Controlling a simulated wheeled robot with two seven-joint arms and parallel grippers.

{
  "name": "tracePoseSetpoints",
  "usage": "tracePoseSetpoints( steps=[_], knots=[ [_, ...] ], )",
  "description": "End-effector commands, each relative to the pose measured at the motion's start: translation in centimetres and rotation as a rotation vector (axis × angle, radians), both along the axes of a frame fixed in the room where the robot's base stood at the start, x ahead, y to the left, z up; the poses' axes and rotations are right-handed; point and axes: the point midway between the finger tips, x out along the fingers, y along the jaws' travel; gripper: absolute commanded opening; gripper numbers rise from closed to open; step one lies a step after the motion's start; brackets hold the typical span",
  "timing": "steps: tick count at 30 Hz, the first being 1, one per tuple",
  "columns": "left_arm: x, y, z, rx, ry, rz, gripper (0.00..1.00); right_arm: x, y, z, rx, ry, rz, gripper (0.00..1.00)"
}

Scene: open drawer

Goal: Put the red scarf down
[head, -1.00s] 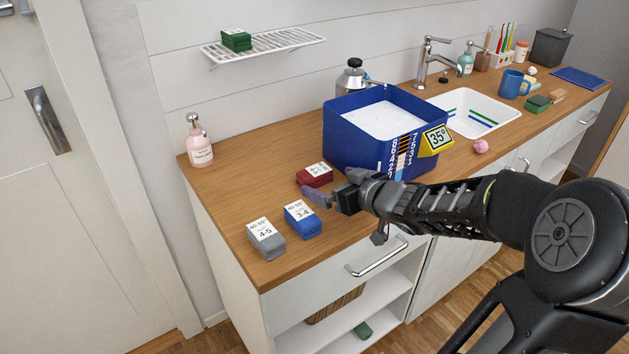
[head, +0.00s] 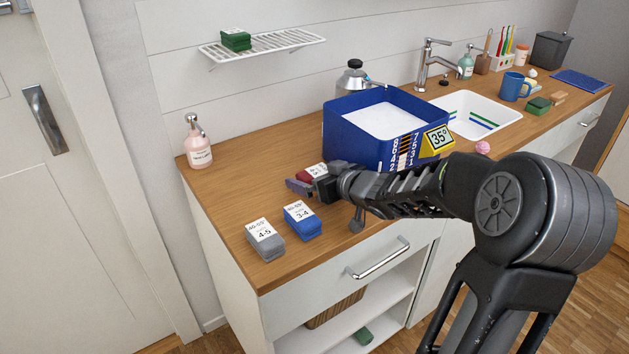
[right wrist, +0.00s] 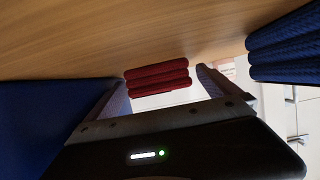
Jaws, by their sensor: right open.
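The red scarf (head: 311,173) is a small folded stack with a white label, lying on the wooden counter in front of the blue bin. It also shows in the right wrist view (right wrist: 157,78). My right gripper (head: 308,184) is low over the counter at the scarf, hiding part of it in the head view. In the right wrist view my right gripper (right wrist: 160,92) is open, one finger on each side of the scarf. I cannot tell whether the fingers touch it. My left gripper is out of view.
The blue bin (head: 352,148) with a 35° sign stands close behind my right gripper. A blue folded stack (head: 302,221) and a grey one (head: 265,239) lie nearer the counter's front edge. A pink soap bottle (head: 198,143) stands at the left. Counter left of the scarf is clear.

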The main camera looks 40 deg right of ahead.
Motion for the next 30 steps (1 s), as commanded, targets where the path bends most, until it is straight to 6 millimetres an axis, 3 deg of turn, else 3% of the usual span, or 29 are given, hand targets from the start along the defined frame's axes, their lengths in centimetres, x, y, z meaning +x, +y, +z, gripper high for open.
tracePoseSetpoints(
  steps=[17, 30],
  knots=[
    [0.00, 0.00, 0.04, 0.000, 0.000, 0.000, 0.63, 0.00, -0.01, 0.09, -0.001, -0.001, 0.000, 1.00],
    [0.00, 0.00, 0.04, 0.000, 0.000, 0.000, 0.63, 0.00, -0.01, 0.09, -0.001, -0.001, 0.000, 0.64]
  ],
)
